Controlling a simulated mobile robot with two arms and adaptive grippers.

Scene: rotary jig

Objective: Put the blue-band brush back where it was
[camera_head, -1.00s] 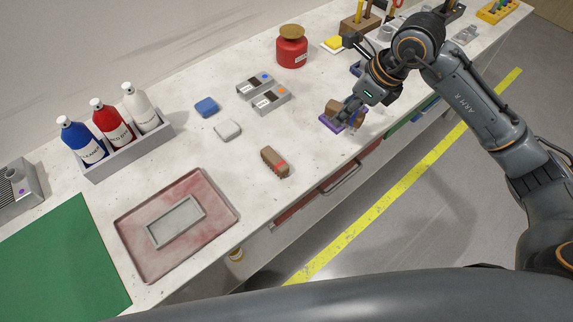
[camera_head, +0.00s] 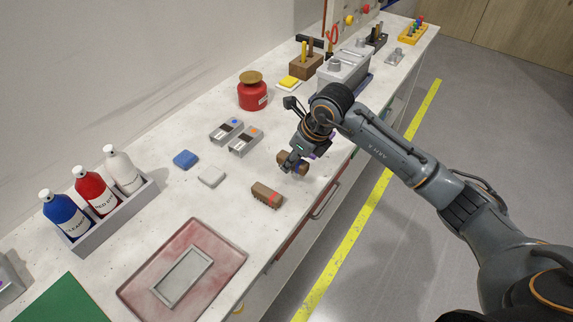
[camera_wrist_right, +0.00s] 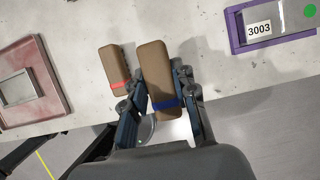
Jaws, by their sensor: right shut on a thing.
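The blue-band brush (camera_wrist_right: 155,70) is a brown block with a blue band across it. My right gripper (camera_wrist_right: 166,92) is shut on it near the band. In the head view the brush (camera_head: 291,160) is partly hidden by my right gripper (camera_head: 297,163), close to the bench's front edge. I cannot tell whether it touches the bench. A second brush with a red band (camera_head: 267,195) lies on the bench, left of and nearer than the held brush. It also shows beside the held brush in the wrist view (camera_wrist_right: 115,71). My left gripper is not in view.
A red tray with a grey frame (camera_head: 220,240) lies at the front left. Blue (camera_head: 185,159) and white (camera_head: 211,177) blocks, two grey labelled boxes (camera_head: 245,140) and a red canister (camera_head: 253,93) stand behind. A purple-framed tray labelled 3003 (camera_wrist_right: 236,40) is at the wrist view's right.

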